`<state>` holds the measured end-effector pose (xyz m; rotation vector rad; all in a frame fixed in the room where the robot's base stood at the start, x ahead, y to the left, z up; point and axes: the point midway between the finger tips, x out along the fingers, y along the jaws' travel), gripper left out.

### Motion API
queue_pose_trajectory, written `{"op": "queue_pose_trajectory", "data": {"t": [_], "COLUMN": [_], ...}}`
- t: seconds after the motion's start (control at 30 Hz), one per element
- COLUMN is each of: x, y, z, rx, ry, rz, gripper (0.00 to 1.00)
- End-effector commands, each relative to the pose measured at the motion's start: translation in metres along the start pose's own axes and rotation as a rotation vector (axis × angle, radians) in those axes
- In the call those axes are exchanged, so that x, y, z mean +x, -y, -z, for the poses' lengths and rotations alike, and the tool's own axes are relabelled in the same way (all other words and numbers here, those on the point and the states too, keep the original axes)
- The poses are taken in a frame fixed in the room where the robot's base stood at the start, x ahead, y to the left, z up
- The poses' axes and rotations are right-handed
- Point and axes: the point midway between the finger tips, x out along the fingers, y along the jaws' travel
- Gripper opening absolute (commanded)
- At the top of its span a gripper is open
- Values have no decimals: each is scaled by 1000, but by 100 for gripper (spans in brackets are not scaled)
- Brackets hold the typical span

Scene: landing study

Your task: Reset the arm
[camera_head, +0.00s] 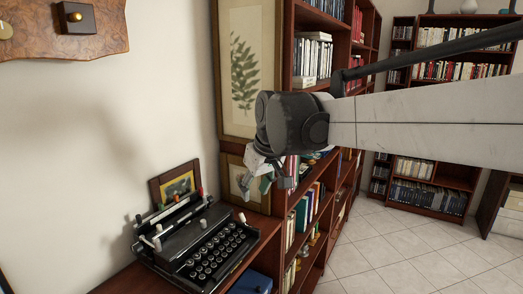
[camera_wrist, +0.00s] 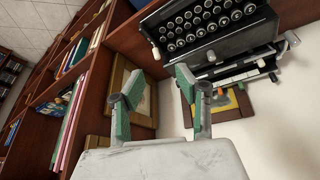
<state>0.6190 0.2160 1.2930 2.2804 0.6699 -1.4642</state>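My arm (camera_head: 420,125) reaches in from the right in the head view, with its dark wrist joint in front of the bookcase. My gripper (camera_head: 256,186) hangs below that joint, near the typewriter and the bookcase, and is partly seen. In the wrist view, my gripper (camera_wrist: 158,78) shows two green-padded fingers spread apart with nothing between them. The black typewriter (camera_head: 210,245) stands on a wooden surface to the gripper's lower left in the head view. It also shows in the wrist view (camera_wrist: 210,35), beyond the fingers.
A tall bookcase (camera_head: 303,84) full of books stands close behind the gripper. A framed leaf print (camera_head: 245,65) hangs on the wall beside it. A small framed picture (camera_head: 178,183) stands behind the typewriter. A blue object (camera_head: 250,283) lies in front of it. Tiled floor (camera_head: 385,250) is clear at right.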

Motion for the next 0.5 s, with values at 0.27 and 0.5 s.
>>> {"op": "queue_pose_trajectory", "data": {"t": [0.27, 0.5], "x": [-14, -12], "y": [-28, -37], "z": [-106, -196], "rx": [155, 284], "ry": [-46, -90], "rz": [-75, -138], "gripper": [33, 33]}}
